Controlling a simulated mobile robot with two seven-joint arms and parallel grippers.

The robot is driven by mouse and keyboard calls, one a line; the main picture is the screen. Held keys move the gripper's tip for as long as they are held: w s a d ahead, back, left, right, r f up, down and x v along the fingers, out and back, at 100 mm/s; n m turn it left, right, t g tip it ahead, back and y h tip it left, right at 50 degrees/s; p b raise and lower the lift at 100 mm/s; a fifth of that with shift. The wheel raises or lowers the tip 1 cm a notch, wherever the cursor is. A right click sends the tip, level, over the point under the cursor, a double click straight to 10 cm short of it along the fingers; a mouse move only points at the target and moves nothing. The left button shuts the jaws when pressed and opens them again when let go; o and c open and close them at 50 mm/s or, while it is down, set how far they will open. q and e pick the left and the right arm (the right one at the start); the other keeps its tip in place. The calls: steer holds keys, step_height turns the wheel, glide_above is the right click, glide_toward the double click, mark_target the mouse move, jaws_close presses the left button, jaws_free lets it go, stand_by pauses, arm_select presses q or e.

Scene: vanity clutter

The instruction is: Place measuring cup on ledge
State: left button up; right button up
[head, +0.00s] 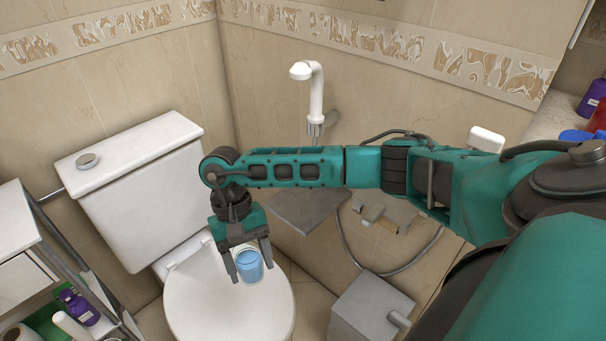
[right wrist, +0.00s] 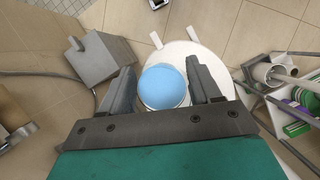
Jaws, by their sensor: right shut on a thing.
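A small measuring cup with blue inside and a pale rim (head: 248,265) is held between the fingers of my right gripper (head: 251,273), above the closed toilet lid (head: 228,308). In the right wrist view, the round blue cup (right wrist: 162,87) sits between the two grey fingers, with the white lid behind it. The gripper points down and is shut on the cup. A pale ledge (head: 553,112) is at the upper right, far from the cup. My left gripper is not in view.
The toilet tank (head: 140,180) stands behind the lid. A purple bottle (head: 592,98) and blue items (head: 576,136) stand on the ledge. A grey bin (head: 370,308) is on the floor to the right. A shelf rack (head: 75,255) with bottles is at left.

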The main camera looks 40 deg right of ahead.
steer(key=w+d+f+m+t+b, duration=0.4)
steer(key=w+m, duration=0.3)
steer(key=m, duration=0.9)
steer(key=w+d+f+m+t+b, duration=0.2)
steer(key=w+d+m+t+b, duration=0.4)
steer(key=m, duration=1)
steer(key=shift+g+h, duration=0.4)
steer(key=shift+g, duration=0.2)
steer(key=w+d+b, duration=0.1)
steer(key=d, duration=0.4)
steer(key=w+d, duration=0.1)
steer(key=d, duration=0.5)
steer(key=w+d+b, duration=0.1)
steer(key=d, duration=0.4)
steer(key=shift+d+r+b, duration=0.25)
steer(key=shift+d+b, duration=0.1)
steer(key=shift+d, duration=0.05)
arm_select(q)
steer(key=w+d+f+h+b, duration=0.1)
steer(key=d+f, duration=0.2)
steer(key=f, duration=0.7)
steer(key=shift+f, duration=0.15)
arm_select(e)
steer(key=shift+d+f, duration=0.1)
steer(key=shift+f, duration=1.65)
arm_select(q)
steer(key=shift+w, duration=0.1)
